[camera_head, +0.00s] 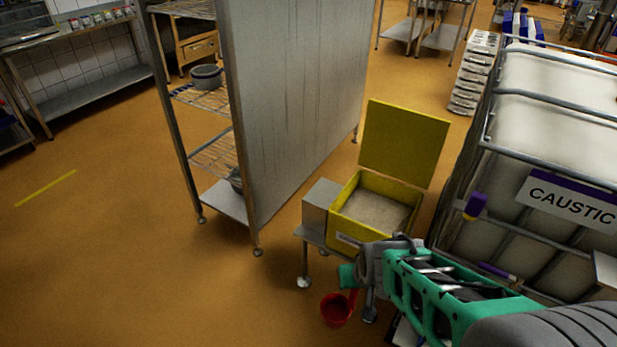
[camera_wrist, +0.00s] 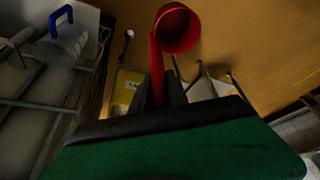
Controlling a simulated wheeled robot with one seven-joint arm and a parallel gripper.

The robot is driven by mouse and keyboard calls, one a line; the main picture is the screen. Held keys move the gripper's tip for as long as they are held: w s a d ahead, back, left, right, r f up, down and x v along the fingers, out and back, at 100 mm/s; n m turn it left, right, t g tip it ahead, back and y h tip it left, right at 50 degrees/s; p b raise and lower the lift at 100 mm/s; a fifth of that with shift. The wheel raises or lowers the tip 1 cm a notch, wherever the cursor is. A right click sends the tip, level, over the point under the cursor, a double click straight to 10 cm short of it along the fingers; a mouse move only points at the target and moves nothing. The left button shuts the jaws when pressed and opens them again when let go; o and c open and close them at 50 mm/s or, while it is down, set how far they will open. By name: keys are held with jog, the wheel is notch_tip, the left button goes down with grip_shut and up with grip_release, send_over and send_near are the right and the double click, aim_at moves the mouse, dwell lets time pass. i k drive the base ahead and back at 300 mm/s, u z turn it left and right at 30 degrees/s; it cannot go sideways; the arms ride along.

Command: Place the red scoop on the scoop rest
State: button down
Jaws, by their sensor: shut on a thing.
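The red scoop (camera_head: 336,309) hangs at the end of my gripper (camera_head: 352,279), low in front of the yellow box in the head view. In the wrist view the red scoop (camera_wrist: 178,30) shows its round cup at the top and its handle running down between the dark fingers of my gripper (camera_wrist: 161,92). My gripper is shut on the handle. The cup is clear of other things in both views. I cannot make out the scoop rest for certain in either view.
An open yellow box (camera_head: 345,229) with pale granular contents stands on a small metal stand. A caged white tank with a CAUSTIC sign (camera_head: 570,200) is close on the right. A steel shelf rack (camera_head: 290,100) stands behind left. The orange floor (camera_head: 110,240) at left is free.

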aim_at(326, 193)
jog(key=u, duration=0.6)
jog(key=i, duration=1.3)
jog(key=u, duration=0.65)
jog(key=i, duration=0.3)
jog(key=u, duration=0.25)
